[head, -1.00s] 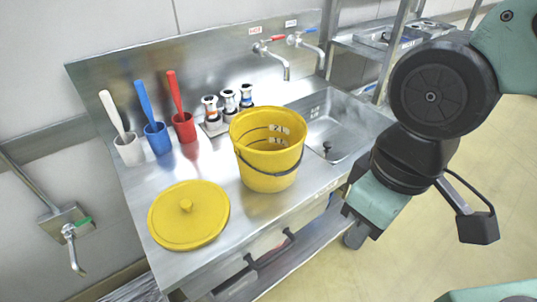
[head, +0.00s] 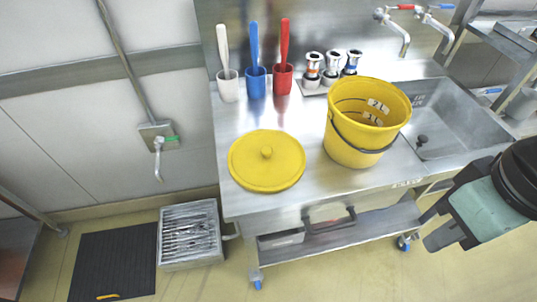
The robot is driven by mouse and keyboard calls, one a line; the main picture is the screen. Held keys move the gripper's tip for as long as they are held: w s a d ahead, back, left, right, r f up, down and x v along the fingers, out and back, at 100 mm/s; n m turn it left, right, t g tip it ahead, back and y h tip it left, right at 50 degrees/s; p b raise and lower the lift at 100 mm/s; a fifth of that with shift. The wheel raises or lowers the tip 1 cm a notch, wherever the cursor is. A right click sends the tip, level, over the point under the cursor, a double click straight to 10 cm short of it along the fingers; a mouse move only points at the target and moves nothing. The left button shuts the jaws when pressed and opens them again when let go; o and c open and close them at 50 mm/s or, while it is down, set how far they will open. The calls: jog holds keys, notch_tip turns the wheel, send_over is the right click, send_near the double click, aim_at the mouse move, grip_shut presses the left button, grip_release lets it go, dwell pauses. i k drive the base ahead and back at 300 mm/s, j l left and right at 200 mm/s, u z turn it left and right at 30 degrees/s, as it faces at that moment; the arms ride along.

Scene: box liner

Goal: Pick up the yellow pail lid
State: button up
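My gripper (head: 436,227) is at the right, in front of the counter and well away from the lid. Nothing is seen in it. Its fingers are seen at an angle and partly cropped from clear view, so I cannot tell their opening.
White, blue and red cups (head: 283,80) with brush handles stand behind the lid. Several small canisters (head: 332,68) stand behind the pail. A sink (head: 450,115) is at the right. The counter (head: 232,205) is bare around the lid.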

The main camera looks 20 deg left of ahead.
aim_at(264, 161)
jog(key=j+u, duration=0.1)
jog(key=u, duration=0.4)
jog(key=j+u, duration=0.1)
jog(key=u, duration=0.4)
jog(key=j+u, duration=0.1)
jog(key=u, duration=0.4)
jog(key=i+j, duration=0.15)
jog(key=j, duration=0.15)
jog(key=i+j+u, duration=0.1)
jog(key=j, duration=0.25)
